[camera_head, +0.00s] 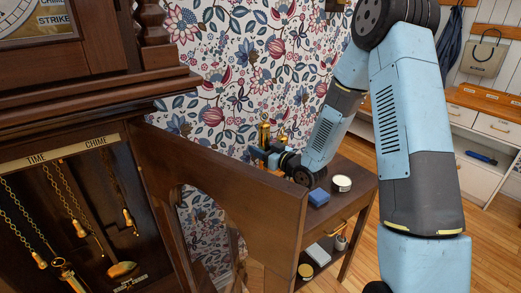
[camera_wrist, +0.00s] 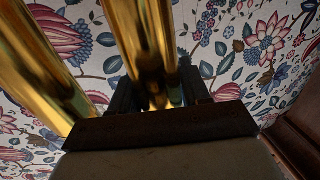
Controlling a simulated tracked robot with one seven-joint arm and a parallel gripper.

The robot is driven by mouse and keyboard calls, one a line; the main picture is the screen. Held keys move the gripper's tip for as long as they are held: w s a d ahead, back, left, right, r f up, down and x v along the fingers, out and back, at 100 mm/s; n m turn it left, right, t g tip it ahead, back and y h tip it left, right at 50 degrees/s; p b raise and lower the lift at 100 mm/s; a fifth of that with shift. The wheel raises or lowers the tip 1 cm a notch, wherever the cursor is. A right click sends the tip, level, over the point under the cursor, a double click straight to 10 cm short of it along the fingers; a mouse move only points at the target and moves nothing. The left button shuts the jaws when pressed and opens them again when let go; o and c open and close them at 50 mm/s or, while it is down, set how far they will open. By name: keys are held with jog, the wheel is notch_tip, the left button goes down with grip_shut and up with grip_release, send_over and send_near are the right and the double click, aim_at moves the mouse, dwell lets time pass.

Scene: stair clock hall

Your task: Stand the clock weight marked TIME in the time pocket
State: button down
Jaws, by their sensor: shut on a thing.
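In the wrist view my gripper (camera_wrist: 158,92) is shut on a polished brass cylinder, a clock weight (camera_wrist: 147,40), which stands up between the two dark fingers. A second brass cylinder (camera_wrist: 42,70) is close beside it on the left. No marking is readable on either. I cannot make out the time pocket.
Chains with brass hooks (camera_head: 80,229) hang in the case. A drawer bench (camera_head: 490,125) is at right.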

aim_at(260, 133)
jog(key=shift+f, duration=3.55)
dwell(1.3)
jog(key=shift+c, duration=2.3)
grip_release()
jog(key=shift+f, duration=0.1)
notch_tip(260, 133, up, 8)
jog(key=shift+f, duration=0.25)
jog(key=shift+w+a+r, duration=0.1)
jog(key=shift+r, duration=2.7)
